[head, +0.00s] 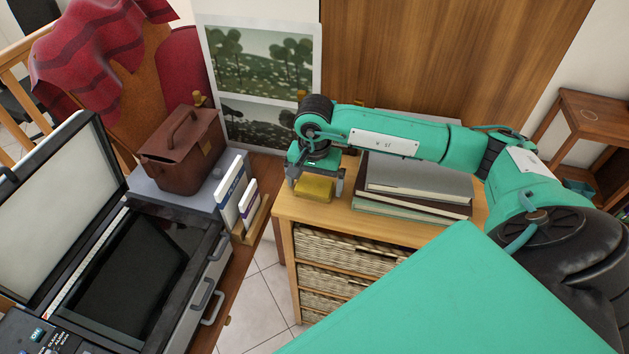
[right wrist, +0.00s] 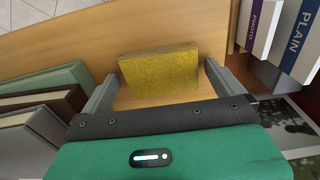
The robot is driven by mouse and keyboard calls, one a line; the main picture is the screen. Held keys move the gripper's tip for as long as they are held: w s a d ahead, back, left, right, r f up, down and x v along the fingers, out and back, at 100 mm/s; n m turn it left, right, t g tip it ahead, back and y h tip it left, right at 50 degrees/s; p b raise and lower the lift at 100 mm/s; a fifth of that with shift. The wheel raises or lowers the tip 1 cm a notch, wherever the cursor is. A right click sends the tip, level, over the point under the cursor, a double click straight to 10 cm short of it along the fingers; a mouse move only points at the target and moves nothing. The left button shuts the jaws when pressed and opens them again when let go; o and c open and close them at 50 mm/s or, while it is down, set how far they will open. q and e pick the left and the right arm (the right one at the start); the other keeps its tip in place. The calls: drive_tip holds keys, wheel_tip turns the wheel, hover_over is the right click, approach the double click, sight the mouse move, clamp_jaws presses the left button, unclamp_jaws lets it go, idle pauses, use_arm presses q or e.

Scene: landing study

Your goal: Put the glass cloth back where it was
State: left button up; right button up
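The glass cloth (head: 316,190) is a flat, folded yellow cloth lying on the wooden top of the basket cabinet (head: 281,209), near its left end. It also shows in the right wrist view (right wrist: 160,70), flat and in clear sight. My right gripper (head: 313,184) hangs low over the cloth, pointing down. Its fingers are wide apart, one towards each side of the cloth, with gaps between them and the cloth in the right wrist view (right wrist: 159,77). It holds nothing. My left gripper is not in view.
Stacked books (head: 418,178) lie right of the cloth. Upright boxes marked PHOTO and PLAIN (right wrist: 300,40) stand on the other side. An opened scanner (head: 130,275) with raised lid (head: 60,205) and a brown lidded case (head: 182,150) are at left. Landscape prints (head: 262,62) stand behind.

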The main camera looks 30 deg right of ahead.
sight(314, 185)
drive_tip(key=shift+r, duration=0.2)
drive_tip(key=shift+w+r, duration=0.1)
drive_tip(key=shift+r, duration=0.1)
wheel_tip(314, 185, up, 12)
drive_tip(key=b, duration=0.3)
drive_tip(key=shift+f+b, duration=0.25)
drive_tip(key=shift+b, duration=0.1)
